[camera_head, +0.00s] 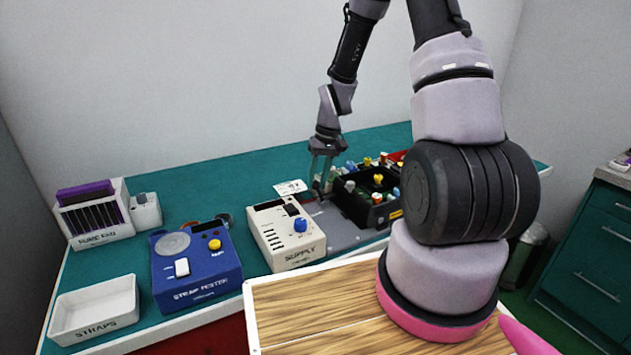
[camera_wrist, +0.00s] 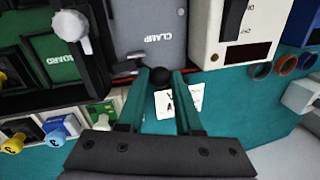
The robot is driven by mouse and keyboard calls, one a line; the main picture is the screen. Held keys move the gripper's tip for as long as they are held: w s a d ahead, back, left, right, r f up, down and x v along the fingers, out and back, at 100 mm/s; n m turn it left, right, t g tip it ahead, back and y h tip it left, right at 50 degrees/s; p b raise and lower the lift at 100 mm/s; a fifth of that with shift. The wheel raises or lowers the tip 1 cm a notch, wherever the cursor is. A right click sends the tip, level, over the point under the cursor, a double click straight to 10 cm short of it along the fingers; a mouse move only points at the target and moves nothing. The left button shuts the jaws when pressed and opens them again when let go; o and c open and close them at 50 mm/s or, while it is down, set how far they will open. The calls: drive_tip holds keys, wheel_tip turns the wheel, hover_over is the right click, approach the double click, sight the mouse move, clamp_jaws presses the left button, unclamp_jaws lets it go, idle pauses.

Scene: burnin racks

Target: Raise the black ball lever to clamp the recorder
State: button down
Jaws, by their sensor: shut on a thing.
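The black ball (camera_wrist: 162,77) of the clamp lever sits between the two green fingers of my gripper (camera_wrist: 162,82) in the wrist view. My gripper is shut on this ball, at the edge of the grey plate marked CLAMP (camera_wrist: 150,30). In the head view my gripper (camera_head: 322,180) reaches down beside the grey plate (camera_head: 345,235), between the white supply box and the black rack; the ball is too small to make out there. Which body is the recorder, I cannot tell.
The white SUPPLY box (camera_head: 285,235) stands left of the plate, and the black rack (camera_head: 362,205) with coloured knobs stands right. A white card (camera_head: 291,188) lies behind.

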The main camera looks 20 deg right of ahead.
sight(328, 197)
drive_tip(key=shift+w+d+g+y, duration=0.2)
drive_tip(key=shift+d+y, duration=0.65)
drive_tip(key=shift+y, duration=0.3)
drive_tip(key=shift+w+d+g+y, duration=0.1)
drive_tip(key=shift+d+g+y, duration=0.1)
drive_tip(key=shift+d+y, duration=0.8)
drive_tip(key=shift+a, duration=0.15)
drive_tip(key=c, duration=0.6)
unclamp_jaws()
drive_tip(key=shift+r, duration=0.1)
drive_tip(key=v, duration=1)
drive_tip(key=shift+w+d+r, duration=0.1)
drive_tip(key=shift+d+r, duration=0.15)
drive_tip(key=shift+d, duration=0.05)
